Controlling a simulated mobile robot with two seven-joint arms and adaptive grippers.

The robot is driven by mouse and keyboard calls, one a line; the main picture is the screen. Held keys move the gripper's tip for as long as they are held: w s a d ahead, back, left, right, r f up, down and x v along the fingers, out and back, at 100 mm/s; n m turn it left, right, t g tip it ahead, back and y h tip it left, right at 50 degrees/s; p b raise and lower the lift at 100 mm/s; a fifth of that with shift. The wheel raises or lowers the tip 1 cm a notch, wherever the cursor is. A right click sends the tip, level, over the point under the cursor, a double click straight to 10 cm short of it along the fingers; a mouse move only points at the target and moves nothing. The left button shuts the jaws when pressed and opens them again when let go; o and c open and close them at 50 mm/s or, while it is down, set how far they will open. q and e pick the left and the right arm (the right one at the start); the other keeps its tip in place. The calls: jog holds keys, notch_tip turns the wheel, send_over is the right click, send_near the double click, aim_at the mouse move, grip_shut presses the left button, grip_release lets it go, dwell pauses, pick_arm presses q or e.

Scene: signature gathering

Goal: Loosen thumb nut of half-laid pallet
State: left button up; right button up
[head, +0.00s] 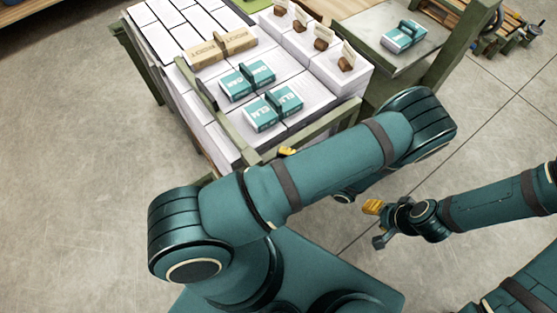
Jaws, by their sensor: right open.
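The half-laid pallet (222,144) holds white stacks, with a green frame bar (315,124) along its near edge and a slanted green bar (203,92) across its left part. I cannot make out a thumb nut; my large arm covers part of the near edge. My right gripper (375,224) is open and empty, over the floor at right, apart from the pallet. A small yellow piece (287,151) shows just above my large arm by the near bar. It may be a fingertip of my left gripper, which is otherwise hidden.
Teal-banded packs (248,80) and a tan pack (221,46) lie on the stacks. Several brown holders with cards (321,40) stand at the back right. A grey-topped table (368,36) bears another teal pack (403,36). Floor is clear at left.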

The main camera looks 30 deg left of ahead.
pick_arm(q)
jog(key=n+g+h, duration=0.1)
jog(key=n+g, duration=0.2)
jog(key=g, duration=0.1)
jog(key=n+g+h, duration=0.2)
jog(key=g, duration=0.2)
jog(key=shift+a+n, duration=0.1)
jog(key=shift+n, duration=0.3)
jog(key=shift+n+g+h, duration=2.2)
jog(key=shift+g+h, duration=0.2)
jog(key=shift+h, duration=0.4)
jog(key=o, duration=1.2)
jog(key=shift+v, duration=3.75)
